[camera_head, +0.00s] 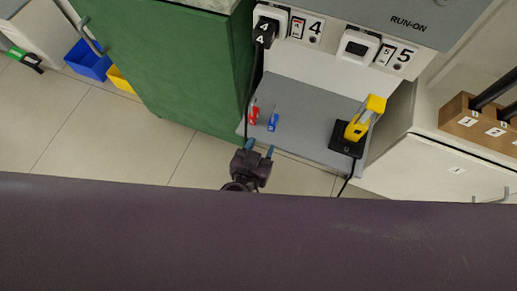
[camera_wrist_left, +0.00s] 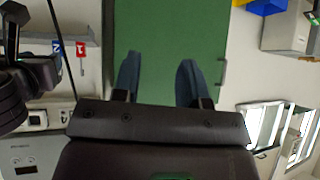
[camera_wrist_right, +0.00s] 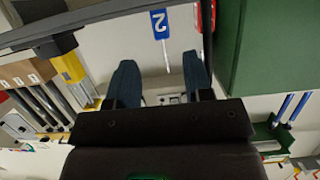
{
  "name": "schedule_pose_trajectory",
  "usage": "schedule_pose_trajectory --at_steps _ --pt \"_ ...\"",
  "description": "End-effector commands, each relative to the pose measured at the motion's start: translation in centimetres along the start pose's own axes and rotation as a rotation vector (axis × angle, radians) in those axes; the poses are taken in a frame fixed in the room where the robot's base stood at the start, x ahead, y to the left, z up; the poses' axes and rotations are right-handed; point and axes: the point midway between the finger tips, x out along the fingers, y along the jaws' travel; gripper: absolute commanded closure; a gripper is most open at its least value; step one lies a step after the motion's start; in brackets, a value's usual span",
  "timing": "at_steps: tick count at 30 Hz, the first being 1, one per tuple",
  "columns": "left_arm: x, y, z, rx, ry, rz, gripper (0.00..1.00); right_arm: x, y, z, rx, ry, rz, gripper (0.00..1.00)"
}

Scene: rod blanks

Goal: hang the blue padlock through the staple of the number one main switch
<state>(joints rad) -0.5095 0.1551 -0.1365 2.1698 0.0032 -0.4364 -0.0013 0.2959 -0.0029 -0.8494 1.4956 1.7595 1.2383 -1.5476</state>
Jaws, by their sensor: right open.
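A small blue piece (camera_head: 273,122) lies on the grey shelf. In the right wrist view the blue piece (camera_wrist_right: 159,23) bears a 2 and has a thin pale stem; I cannot tell whether it is the padlock or a tag. It also shows in the left wrist view (camera_wrist_left: 57,48). My right gripper (camera_head: 259,149) is open and empty at the shelf's front edge, its fingers (camera_wrist_right: 160,72) towards the blue piece but short of it. My left gripper (camera_wrist_left: 158,68) is open and empty, facing the green cabinet. The number one main switch and its staple cannot be made out.
A red piece (camera_head: 253,115) lies left of the blue one on the grey shelf (camera_head: 305,110). A yellow-handled device (camera_head: 366,117) on a black base stands at the shelf's right. Outlets numbered 4 and 5 (camera_head: 358,46) sit behind. A green cabinet (camera_head: 190,65) stands left; a black cable hangs near my right gripper.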

Motion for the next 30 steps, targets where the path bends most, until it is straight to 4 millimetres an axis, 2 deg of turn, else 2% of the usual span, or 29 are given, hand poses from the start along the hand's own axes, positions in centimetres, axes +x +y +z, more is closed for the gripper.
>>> schedule_pose_trajectory --at_steps 1,8,21,30 --pt "0.1 0.0 0.7 0.000 -0.013 0.001 0.61 0.5 0.1 0.4 -0.002 -0.004 0.000 0.53" --pt "0.5 -0.3 1.6 0.010 -0.029 -0.001 0.61 2.7 0.0 0.5 -0.001 -0.006 -0.001 0.53" --pt "1.1 -0.1 0.2 0.037 0.011 0.005 0.61 7.0 0.0 0.1 0.001 -0.001 0.000 0.53" --pt "1.1 0.0 0.5 0.039 0.005 0.006 0.61 9.5 -0.1 0.1 0.002 -0.001 0.000 0.53"
